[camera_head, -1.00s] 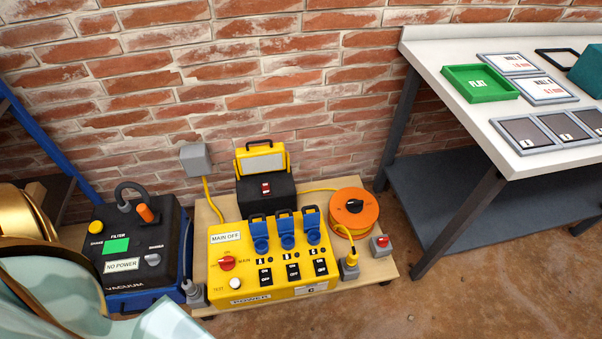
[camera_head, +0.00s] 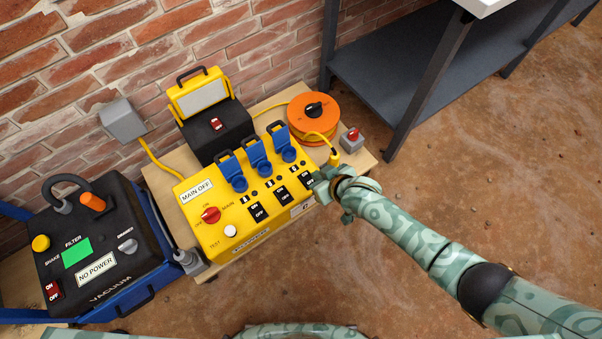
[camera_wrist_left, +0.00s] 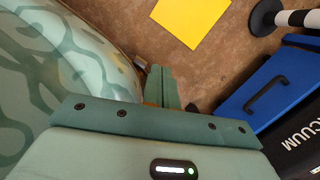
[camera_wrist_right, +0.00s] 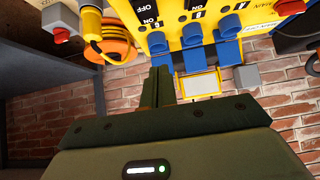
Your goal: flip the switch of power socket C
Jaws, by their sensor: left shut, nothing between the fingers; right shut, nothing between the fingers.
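The yellow power box (camera_head: 215,240) stands on a low wooden board, with "MAIN OFF" on its label. Three blue-capped sockets (camera_head: 257,158) sit along its back, each with a black ON/OFF switch in front. The rightmost switch (camera_head: 306,180), apparently socket C's, is just left of my right gripper (camera_head: 322,184). That switch also shows at the top of the right wrist view (camera_wrist_right: 145,12). My right gripper is shut and empty, at the box's right end; contact cannot be told. My left gripper (camera_wrist_left: 160,84) is shut and empty over the floor, outside the head view.
A red main knob (camera_head: 210,215) is on the box's left. Behind stand a black case (camera_head: 218,130) and an orange cable reel (camera_head: 313,115). A small grey red-knobbed box (camera_head: 351,139) is at right. The vacuum (camera_head: 105,245) stands left. Floor at right is clear.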

